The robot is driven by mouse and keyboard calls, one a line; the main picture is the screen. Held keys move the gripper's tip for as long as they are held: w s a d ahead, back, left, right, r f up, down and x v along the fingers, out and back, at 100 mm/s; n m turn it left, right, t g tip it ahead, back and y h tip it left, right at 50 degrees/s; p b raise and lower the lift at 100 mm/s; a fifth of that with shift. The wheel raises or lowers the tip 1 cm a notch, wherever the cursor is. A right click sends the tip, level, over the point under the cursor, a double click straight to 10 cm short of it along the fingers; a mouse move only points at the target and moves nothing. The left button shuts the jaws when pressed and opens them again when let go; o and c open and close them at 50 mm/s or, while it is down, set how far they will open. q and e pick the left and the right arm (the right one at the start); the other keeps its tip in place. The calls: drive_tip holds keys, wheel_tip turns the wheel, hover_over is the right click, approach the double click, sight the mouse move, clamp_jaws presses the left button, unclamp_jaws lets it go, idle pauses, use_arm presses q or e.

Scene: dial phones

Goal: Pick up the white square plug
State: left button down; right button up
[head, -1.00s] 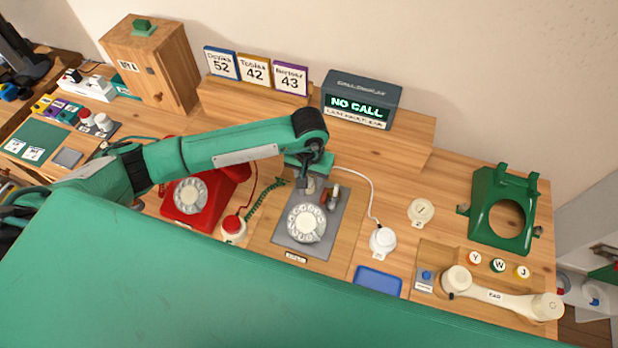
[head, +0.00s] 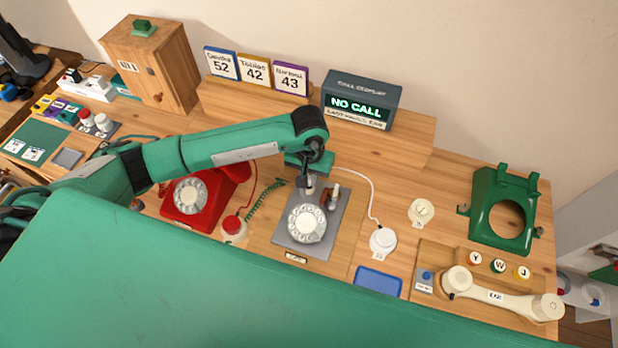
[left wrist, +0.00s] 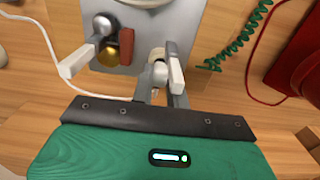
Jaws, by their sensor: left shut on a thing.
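My left gripper (head: 308,184) is over the back edge of the grey dial phone (head: 319,236) in the head view. In the left wrist view, the gripper (left wrist: 160,82) has its fingers close together around a small pale piece (left wrist: 158,73), which I take for the white square plug. It is mostly hidden by the fingers, so its shape is unclear. The white cord (left wrist: 82,92) runs up to the gripper from the left. My right gripper is not in view.
A red dial phone (head: 187,210) stands to the left. To the right are a round white base (head: 382,241) on the cord, a blue tray (head: 378,281), a cream handset (head: 500,296) and a green phone shell (head: 490,205). The call display (head: 361,98) stands behind.

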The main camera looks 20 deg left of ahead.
use_arm(q)
wheel_tip(320, 180, up, 19)
drive_tip(key=b, duration=0.4)
drive_tip(key=shift+s+b, duration=0.1)
drive_tip(key=shift+b, duration=0.2)
